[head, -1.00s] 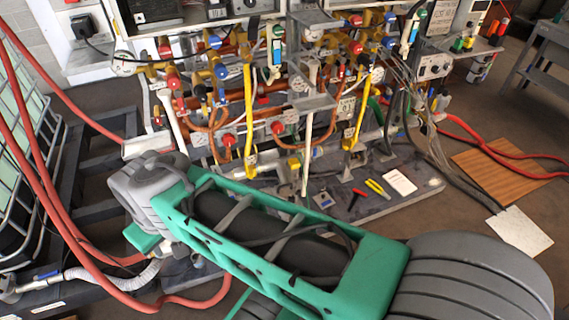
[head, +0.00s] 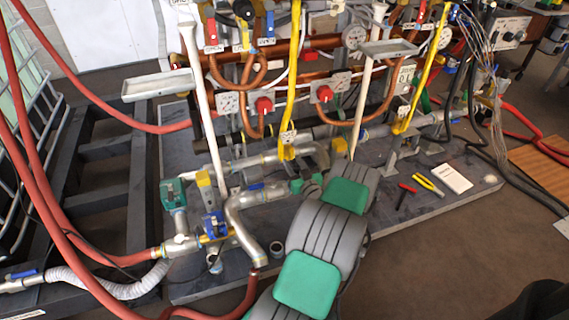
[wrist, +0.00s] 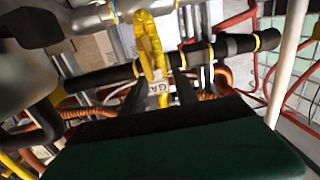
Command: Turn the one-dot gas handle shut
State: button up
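In the wrist view a yellow gas pipe or handle (wrist: 150,42) hangs ahead of my gripper (wrist: 161,91), with a white tag (wrist: 158,92) starting "GA" at its lower end. The two dark fingertips stand apart, one on each side of the tag; I see no clear grip on it. In the head view a yellow gas line (head: 293,75) with a white tag (head: 288,137) comes down close to my grey and green wrist, which hides most of the fingers. A second yellow gas line (head: 421,70) stands further right. I cannot read the dots on either tag.
Silver pipes (head: 243,228) with a blue valve (head: 215,224) lie left of my arm. Red valve knobs (head: 264,104) sit behind, beside white posts (head: 201,95).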

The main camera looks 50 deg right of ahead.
aim_at(292, 153)
jog(key=shift+m+h, duration=0.3)
jog(key=shift+h, duration=0.2)
jog(key=w+d, duration=0.1)
jog(key=w+d+b, duration=0.1)
jog(key=w+d, duration=0.1)
jog(key=w+d+f, duration=0.1)
jog(key=w+d, duration=0.1)
jog(key=shift+d, duration=0.1)
grip_shut()
